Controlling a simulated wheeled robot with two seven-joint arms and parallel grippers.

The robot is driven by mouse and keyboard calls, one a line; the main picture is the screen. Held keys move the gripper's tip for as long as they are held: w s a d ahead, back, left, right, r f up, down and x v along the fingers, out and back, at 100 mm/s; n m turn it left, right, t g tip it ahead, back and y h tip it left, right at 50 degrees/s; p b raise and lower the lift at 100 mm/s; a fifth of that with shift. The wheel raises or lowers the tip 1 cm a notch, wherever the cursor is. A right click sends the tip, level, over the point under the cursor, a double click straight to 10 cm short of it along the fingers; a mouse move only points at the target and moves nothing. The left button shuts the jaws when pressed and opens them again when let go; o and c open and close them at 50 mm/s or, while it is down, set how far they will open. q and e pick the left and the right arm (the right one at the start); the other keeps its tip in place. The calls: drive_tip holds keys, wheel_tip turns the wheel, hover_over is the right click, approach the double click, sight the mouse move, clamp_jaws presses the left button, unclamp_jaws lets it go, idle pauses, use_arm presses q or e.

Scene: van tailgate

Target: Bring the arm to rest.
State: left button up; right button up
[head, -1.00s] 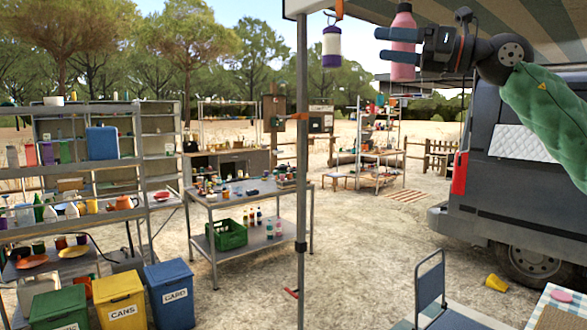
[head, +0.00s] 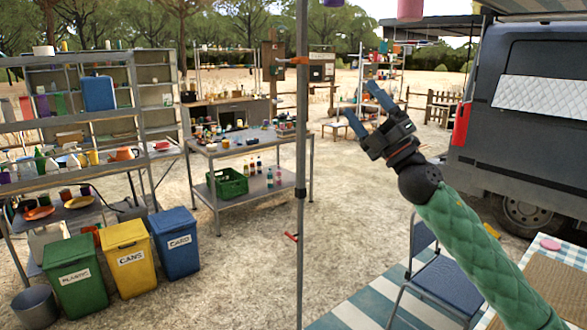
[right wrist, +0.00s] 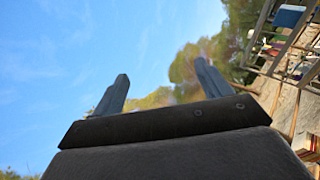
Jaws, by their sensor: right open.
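My right gripper (head: 362,102) is raised in front of the open ground in the head view, right of the awning pole. Its two blue-grey fingers stand apart with nothing between them. In the right wrist view the two fingers (right wrist: 160,92) are spread against sky and trees, also empty. My right arm in its green quilted sleeve comes up from the lower right. A pink bottle (head: 410,9) shows only its lower part at the top edge, above and apart from the gripper. My left gripper is out of view.
The awning pole (head: 302,200) stands left of the gripper. A blue folding chair (head: 440,288) and a checked table (head: 540,247) are below the arm, with the van (head: 520,140) to the right. Sorting bins (head: 125,256), shelves and a metal workbench (head: 205,150) stand left.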

drive_tip(key=s+d+f+m+h, duration=0.2)
drive_tip(key=f+m+h, duration=0.55)
drive_tip(key=f, duration=0.55)
drive_tip(key=s+d+f+m+h, duration=0.1)
drive_tip(key=d+f+m+h, duration=0.2)
drive_tip(key=f+m+h, duration=0.55)
drive_tip(key=s+d+f+m+h, duration=0.2)
drive_tip(key=f+m+h, duration=0.45)
drive_tip(key=f, duration=1.15)
drive_tip(key=s+f+m+g+y, duration=0.15)
drive_tip(key=s+f+g, duration=0.25)
drive_tip(key=s+f, duration=0.45)
drive_tip(key=s+f+m+g, duration=0.3)
drive_tip(key=s+f, duration=0.3)
drive_tip(key=f, duration=0.5)
drive_tip(key=s+f+m+g+y, duration=0.1)
drive_tip(key=s+f+g, duration=0.35)
drive_tip(key=s, duration=0.65)
drive_tip(key=s+f+m+g, duration=0.1)
drive_tip(key=s+f+g, duration=0.2)
drive_tip(key=s+f, duration=0.5)
drive_tip(key=s+a+f+g, duration=0.1)
drive_tip(key=s+a+f, duration=0.1)
drive_tip(key=f, duration=1.1)
drive_tip(key=s+a+f, duration=0.2)
drive_tip(key=a+f, duration=0.1)
drive_tip(key=f, duration=1)
drive_tip(key=shift+s+a+f+g+y, duration=0.2)
drive_tip(key=shift+s+f+g+y, duration=0.05)
drive_tip(key=shift+s+g+y, duration=0.1)
